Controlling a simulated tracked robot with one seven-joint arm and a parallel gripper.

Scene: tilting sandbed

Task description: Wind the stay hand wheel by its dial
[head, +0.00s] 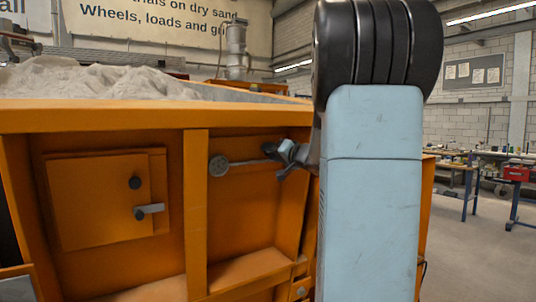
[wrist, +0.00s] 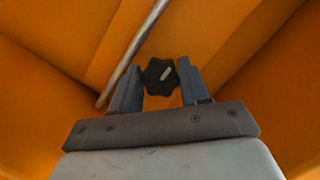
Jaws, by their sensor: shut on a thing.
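The hand wheel (wrist: 157,73) is a small black lobed knob with a pale pointer mark slanting up to the right on its face. It sits between the two fingers of my gripper (wrist: 158,88) in the wrist view, and the gripper is shut on it. A grey stay rod (wrist: 135,48) runs diagonally behind, to the wheel's left. In the head view my gripper (head: 287,160) is at the orange sandbed's side, at the right end of the thin rod. A round grey disc (head: 218,166) is at the rod's left end. The wheel is not clear there, and I cannot read any dial scale.
The orange sandbed (head: 100,117) holds pale sand (head: 85,80). A side door (head: 98,195) with dark knobs and a grey handle (head: 150,209) is at left. An upright orange rib (head: 196,215) stands between door and disc. My arm hides the sandbed's right part. Workbenches stand far right.

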